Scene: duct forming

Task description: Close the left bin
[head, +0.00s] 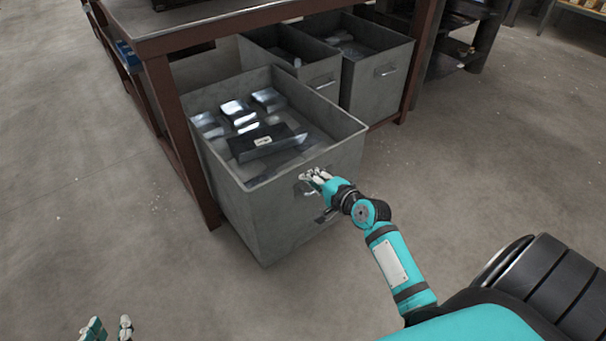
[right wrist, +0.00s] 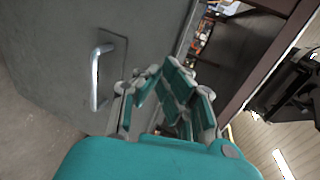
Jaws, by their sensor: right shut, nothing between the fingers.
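The left bin (head: 280,213) is a grey open-topped bin pulled out in front of the table frame, with dark boxes and shiny packs inside. Its handle (right wrist: 97,78) is a metal bar on the front face, seen in the right wrist view. My right gripper (head: 312,177) is at the bin's front face by the handle, shut and empty. In the right wrist view its fingers (right wrist: 165,85) are right of the handle bar, not around it; contact with the bin is unclear. My left gripper (head: 109,328) is at the bottom left, fingers apart and empty, away from the bin.
The table (head: 215,22) has brown legs; one leg (head: 180,140) stands close along the left bin's left side. Two more grey bins (head: 310,70) (head: 378,80) sit further under the table. Floor (head: 480,170) is clear in front and right.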

